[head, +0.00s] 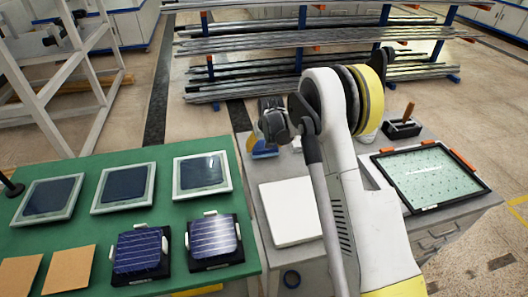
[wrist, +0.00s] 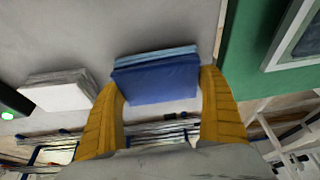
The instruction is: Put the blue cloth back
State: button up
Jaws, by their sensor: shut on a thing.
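The blue cloth (wrist: 156,84) is a folded, dark blue block between the two yellow fingers of my gripper (wrist: 165,115) in the wrist view. My gripper is shut on it. A lighter blue folded layer (wrist: 155,54) shows along its far edge; I cannot tell whether it is a separate cloth or whether the two touch. In the head view, blue cloth (head: 264,150) shows at the grey table's back left corner, just below my gripper (head: 262,142). My arm hides part of that area.
A white stack (wrist: 58,92) lies beside the cloth. The grey table (head: 408,150) also holds a white panel (head: 290,213), a framed glass panel (head: 430,175) and a dark block with a wooden handle (head: 402,127). The green table (head: 95,235) with several framed panels adjoins it.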

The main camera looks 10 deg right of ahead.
jog(key=shift+f, duration=0.9)
